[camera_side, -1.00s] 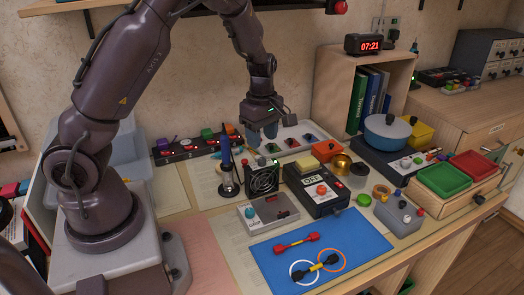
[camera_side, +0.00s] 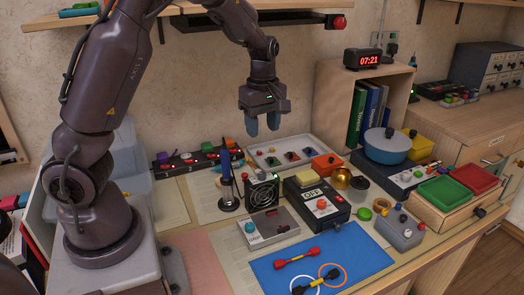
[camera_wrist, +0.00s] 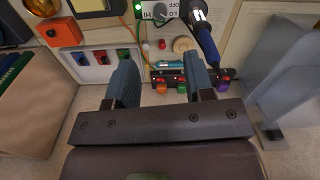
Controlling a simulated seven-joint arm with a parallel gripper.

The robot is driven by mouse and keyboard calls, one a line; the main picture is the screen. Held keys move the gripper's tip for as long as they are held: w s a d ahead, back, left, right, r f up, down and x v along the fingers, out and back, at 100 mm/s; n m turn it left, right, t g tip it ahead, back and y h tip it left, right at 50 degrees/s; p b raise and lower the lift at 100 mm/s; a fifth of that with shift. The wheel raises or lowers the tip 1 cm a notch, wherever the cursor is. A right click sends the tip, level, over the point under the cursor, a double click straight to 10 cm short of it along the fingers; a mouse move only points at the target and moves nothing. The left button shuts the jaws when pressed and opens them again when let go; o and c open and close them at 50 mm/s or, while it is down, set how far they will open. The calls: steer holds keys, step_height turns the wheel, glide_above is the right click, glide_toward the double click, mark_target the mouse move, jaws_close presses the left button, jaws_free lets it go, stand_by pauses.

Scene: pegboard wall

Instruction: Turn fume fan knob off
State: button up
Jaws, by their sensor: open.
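The fume fan is a black box with a round grille (camera_side: 263,194), standing near the middle of the bench in the side view. Its small green light shows on top. In the wrist view, the fan's top plate (camera_wrist: 161,12) is at the top edge with LO, OFF and HI markings and the green light lit. The knob there is partly cut off by the frame, and I cannot tell its setting. My gripper (camera_side: 262,124) is open and empty, pointing down, well above and behind the fan. Its two blue fingers also show in the wrist view (camera_wrist: 160,82), apart from everything.
A soldering iron in its stand (camera_side: 227,180) is just left of the fan. A power strip (camera_side: 197,158) and a white tray (camera_side: 258,150) lie behind. A wall shelf (camera_side: 215,20) is above.

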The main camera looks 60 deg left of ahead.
mark_target(262, 173)
step_height(262, 173, down, 13)
steer(key=m, duration=1.6)
steer(key=shift+a+m, duration=0.1)
steer(key=shift+m, duration=0.2)
jaws_close()
